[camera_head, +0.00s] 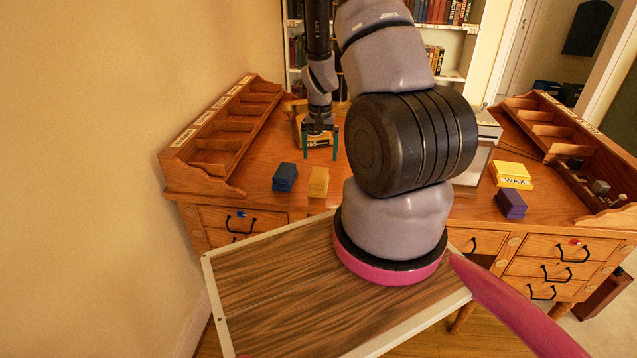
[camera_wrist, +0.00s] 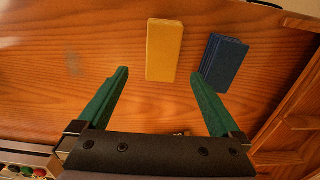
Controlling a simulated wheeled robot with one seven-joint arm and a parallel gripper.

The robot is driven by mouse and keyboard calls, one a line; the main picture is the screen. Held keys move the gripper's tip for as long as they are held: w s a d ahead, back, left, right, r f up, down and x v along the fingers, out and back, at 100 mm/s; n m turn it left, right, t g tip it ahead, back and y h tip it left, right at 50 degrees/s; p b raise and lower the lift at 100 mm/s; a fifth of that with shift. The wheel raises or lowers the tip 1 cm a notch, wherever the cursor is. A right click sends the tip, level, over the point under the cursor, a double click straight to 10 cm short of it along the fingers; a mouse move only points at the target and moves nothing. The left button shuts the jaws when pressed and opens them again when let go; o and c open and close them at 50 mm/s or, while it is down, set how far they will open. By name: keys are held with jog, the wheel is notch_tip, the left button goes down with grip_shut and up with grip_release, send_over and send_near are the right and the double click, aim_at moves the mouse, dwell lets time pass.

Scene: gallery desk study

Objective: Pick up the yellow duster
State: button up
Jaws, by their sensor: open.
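A yellow duster (camera_head: 318,182) lies flat near the front edge of the desk. It shows as a plain yellow block in the wrist view (camera_wrist: 164,48). My gripper (camera_head: 320,154) hangs over the desk behind it, green fingers pointing down. In the wrist view my open, empty gripper (camera_wrist: 159,74) has its two fingers apart, with the yellow duster ahead between the lines of the fingertips. I cannot tell the exact height of the fingertips above the desk.
A dark blue block (camera_head: 284,177) lies close beside the duster, also in the wrist view (camera_wrist: 224,62). A yellow box marked WAX (camera_head: 512,174) and a purple block (camera_head: 510,205) lie further right. A wooden pigeonhole rack (camera_head: 218,150) stands at left. A lettered box (camera_head: 318,140) sits behind my fingers.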

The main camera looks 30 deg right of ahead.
aim_at(319, 174)
jog(key=f, duration=1)
jog(key=shift+w+a, duration=0.15)
jog(key=shift+w, duration=0.1)
jog(key=c, duration=1.5)
jog(key=shift+o, duration=0.2)
jog(key=shift+r, duration=5.05)
